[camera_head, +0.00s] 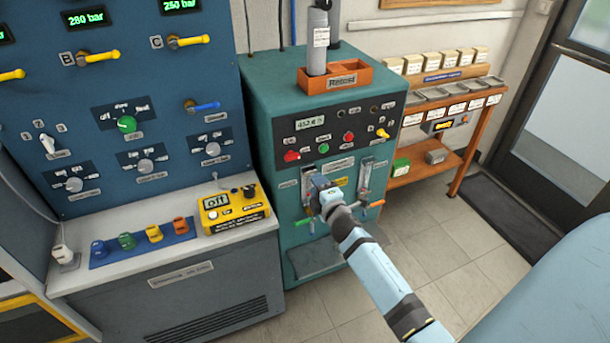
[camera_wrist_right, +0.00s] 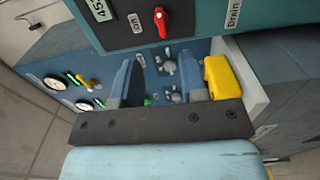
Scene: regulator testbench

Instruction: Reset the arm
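My right arm (camera_head: 370,265), light blue with dark bands, reaches up from the bottom of the head view toward the front of the teal test cabinet (camera_head: 270,105). My right gripper (camera_head: 318,184) is in front of the cabinet's lower panel, near the gauge tubes. Whether it touches the cabinet cannot be told. In the right wrist view the two blue fingers of the gripper (camera_wrist_right: 161,75) stand apart with nothing visible between them. My left gripper is not in view.
A blue panel (camera_head: 75,100) with knobs stands left, above a grey bench holding a yellow meter (camera_head: 232,208) and coloured fittings. A orange bin (camera_head: 348,78) sits on the cabinet. A wooden shelf (camera_head: 440,125) stands right.

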